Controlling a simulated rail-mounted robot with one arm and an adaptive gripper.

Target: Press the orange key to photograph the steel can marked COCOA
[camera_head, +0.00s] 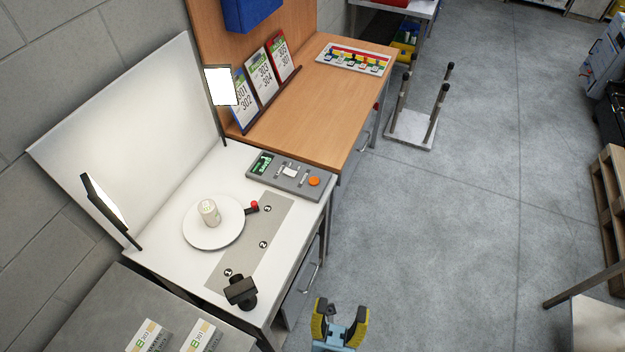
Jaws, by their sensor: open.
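An orange key (314,181) sits at the right end of a grey control panel (254,172) on the white photo table. A small pale can (209,212) stands upright on a white round turntable (196,240); its label is too small to read, so I cannot tell whether it says COCOA. A black camera (240,291) stands at the table's front end, facing the turntable. My gripper (340,312) is at the bottom of the view, over the floor to the right of the table, open and empty. It is well apart from the key and the can.
Two lit lamp panels (221,86) (104,203) and a white backdrop (130,120) flank the turntable. A red-tipped lever (253,206) sticks out beside it. A wooden desk (335,100) with numbered cards adjoins behind.

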